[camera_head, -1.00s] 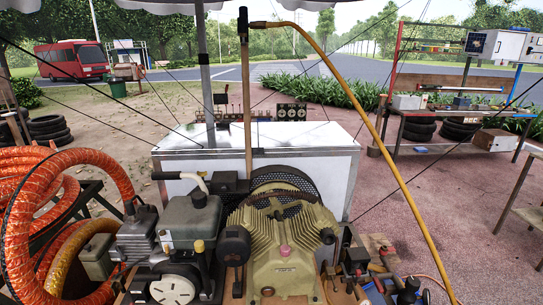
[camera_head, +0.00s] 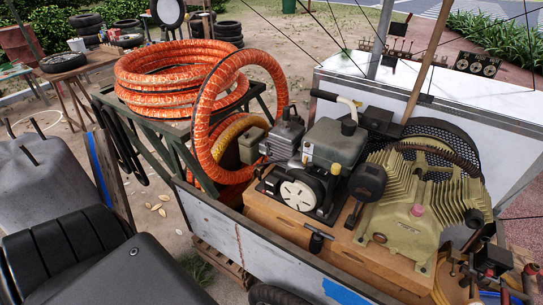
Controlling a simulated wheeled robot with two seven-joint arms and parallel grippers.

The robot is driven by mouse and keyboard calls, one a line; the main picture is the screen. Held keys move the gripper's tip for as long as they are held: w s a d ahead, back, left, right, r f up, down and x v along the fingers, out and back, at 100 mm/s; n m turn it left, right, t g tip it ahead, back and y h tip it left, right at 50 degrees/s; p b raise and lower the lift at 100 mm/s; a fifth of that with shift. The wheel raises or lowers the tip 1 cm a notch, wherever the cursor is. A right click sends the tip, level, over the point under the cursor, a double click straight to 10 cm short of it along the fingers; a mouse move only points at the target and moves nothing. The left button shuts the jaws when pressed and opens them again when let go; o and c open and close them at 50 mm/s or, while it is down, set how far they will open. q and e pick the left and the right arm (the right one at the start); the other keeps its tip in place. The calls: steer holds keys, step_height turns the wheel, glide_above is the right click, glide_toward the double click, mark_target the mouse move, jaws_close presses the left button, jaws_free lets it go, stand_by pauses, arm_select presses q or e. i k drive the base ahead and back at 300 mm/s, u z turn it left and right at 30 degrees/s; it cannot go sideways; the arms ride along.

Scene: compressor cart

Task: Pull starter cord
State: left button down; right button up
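The small engine (camera_head: 335,148) sits on a wooden base on the cart, left of the beige finned compressor (camera_head: 412,215). Its round white slotted starter cover (camera_head: 299,195) faces the front. A small black T-shaped handle (camera_head: 318,234) shows just below and right of this cover, against the wooden base; I cannot make out a cord on it.
Orange hose coils (camera_head: 180,65) lie on a dark metal rack (camera_head: 150,128) left of the engine. A white box (camera_head: 400,90) stands behind.

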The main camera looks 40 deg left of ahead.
mark_target(279, 174)
steer(key=z, duration=0.5)
steer(key=k, duration=1.2)
steer(key=u, duration=0.2)
steer(key=i, duration=0.75)
steer(key=z, duration=0.15)
